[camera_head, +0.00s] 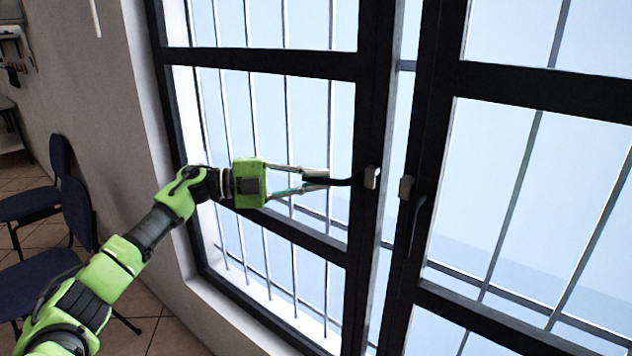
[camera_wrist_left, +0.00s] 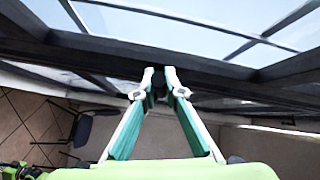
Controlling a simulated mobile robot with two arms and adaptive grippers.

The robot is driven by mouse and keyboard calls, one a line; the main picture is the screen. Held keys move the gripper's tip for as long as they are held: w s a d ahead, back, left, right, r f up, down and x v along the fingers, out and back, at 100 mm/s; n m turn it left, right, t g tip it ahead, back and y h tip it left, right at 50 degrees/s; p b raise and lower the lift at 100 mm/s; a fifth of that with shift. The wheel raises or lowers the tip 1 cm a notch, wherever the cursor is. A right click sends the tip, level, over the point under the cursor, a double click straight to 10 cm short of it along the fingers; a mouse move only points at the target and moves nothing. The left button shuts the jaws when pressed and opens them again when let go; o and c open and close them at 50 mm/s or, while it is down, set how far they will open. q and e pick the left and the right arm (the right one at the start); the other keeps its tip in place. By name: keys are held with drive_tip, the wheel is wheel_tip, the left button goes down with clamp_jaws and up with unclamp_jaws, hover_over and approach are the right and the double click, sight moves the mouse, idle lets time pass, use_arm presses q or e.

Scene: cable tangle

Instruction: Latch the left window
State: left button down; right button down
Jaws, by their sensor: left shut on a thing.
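The left window (camera_head: 372,110) has a black frame and tall panes. Its black handle (camera_head: 343,182) lies level, pointing left from a pale mount (camera_head: 371,177) on the frame's right upright. My left gripper (camera_head: 318,178) is shut on the handle's free end. In the left wrist view the fingertips (camera_wrist_left: 160,76) come close together in front of the dark frame; the handle between them is mostly hidden. A narrow bright gap (camera_head: 393,150) shows between the left window's upright and the right window's upright. My right gripper is not in view.
The right window (camera_head: 430,120) has a black handle (camera_head: 416,225) hanging down. Thin bars stand behind the panes. Dark chairs (camera_head: 78,212) stand on the tiled floor at the left, past the pale wall (camera_head: 110,110). Space before the windows is clear.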

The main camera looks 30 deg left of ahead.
use_arm(q)
drive_tip(key=f+n+h+b, duration=0.1)
drive_tip(key=f+b, duration=0.1)
drive_tip(key=n+t+y+b, duration=0.1)
drive_tip(key=n+t+y, duration=0.6)
drive_tip(key=n+t, duration=1.05)
approach(359, 195)
drive_tip(key=shift+w+d+r+n+g, duration=0.1)
drive_tip(key=shift+w+r+n+g, duration=0.1)
drive_tip(key=shift+r+n+g, duration=0.5)
drive_tip(key=shift+w+a+r+n+g, duration=0.15)
drive_tip(key=shift+r+n+g, duration=0.25)
drive_tip(key=shift+r, duration=0.55)
drive_tip(key=shift+w+d+r+n+g, duration=0.2)
drive_tip(key=shift+r+n+g, duration=0.3)
drive_tip(key=shift+r, duration=0.35)
drive_tip(key=shift+n+y, duration=0.25)
drive_tip(key=shift+y, duration=0.15)
drive_tip(key=c, duration=2.1)
unclamp_jaws()
